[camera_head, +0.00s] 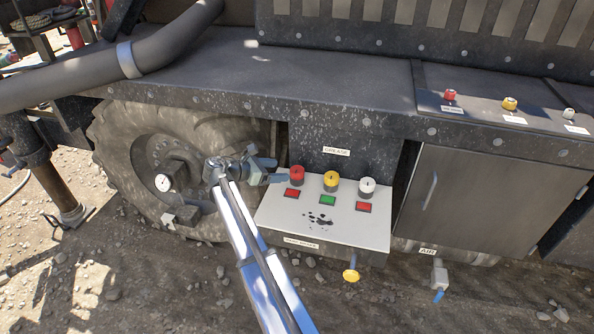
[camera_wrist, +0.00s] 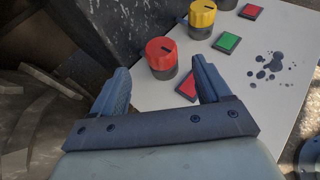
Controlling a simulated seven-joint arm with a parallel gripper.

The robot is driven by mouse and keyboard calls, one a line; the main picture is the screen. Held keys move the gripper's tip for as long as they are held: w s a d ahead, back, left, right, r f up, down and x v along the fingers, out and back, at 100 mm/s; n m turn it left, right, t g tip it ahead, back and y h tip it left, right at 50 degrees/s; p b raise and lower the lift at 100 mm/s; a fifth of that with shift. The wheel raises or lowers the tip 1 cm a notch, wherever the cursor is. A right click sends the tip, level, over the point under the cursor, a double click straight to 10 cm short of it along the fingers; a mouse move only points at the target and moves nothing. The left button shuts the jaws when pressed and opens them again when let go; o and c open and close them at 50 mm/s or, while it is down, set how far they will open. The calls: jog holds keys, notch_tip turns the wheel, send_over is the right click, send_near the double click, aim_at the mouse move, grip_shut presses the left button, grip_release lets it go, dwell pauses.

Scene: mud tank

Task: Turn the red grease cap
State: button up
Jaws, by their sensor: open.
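The red grease cap (camera_head: 297,175) is the leftmost of three caps on a white panel (camera_head: 340,225), with a yellow cap (camera_head: 331,181) and a white cap (camera_head: 367,187) to its right. In the wrist view the red cap (camera_wrist: 161,55) stands upright just beyond the fingertips, with a dark slot on its top and a dark base. My gripper (camera_head: 272,172) is open just left of the red cap in the head view. In the wrist view its two fingers (camera_wrist: 163,78) are spread, with the cap between their lines. I see no contact.
Red and green square buttons (camera_head: 328,200) sit in front of the caps, and dark spots mark the panel. A dark wall rises behind it.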

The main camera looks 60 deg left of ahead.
aim_at(294, 169)
jog(key=x, duration=0.9)
jog(key=c, duration=1)
jog(key=shift+o, duration=0.2)
jog(key=shift+a, duration=0.1)
jog(key=shift+m+h, duration=0.8)
jog(key=shift+h, duration=0.1)
jog(key=m+h, duration=0.2)
jog(key=shift+a+g+h, duration=0.1)
jog(key=shift+g+h, duration=0.2)
jog(key=shift+g, duration=0.1)
jog(key=shift+m+g+h, duration=1)
jog(key=shift+m+h, duration=0.9)
jog(key=shift+d, duration=0.2)
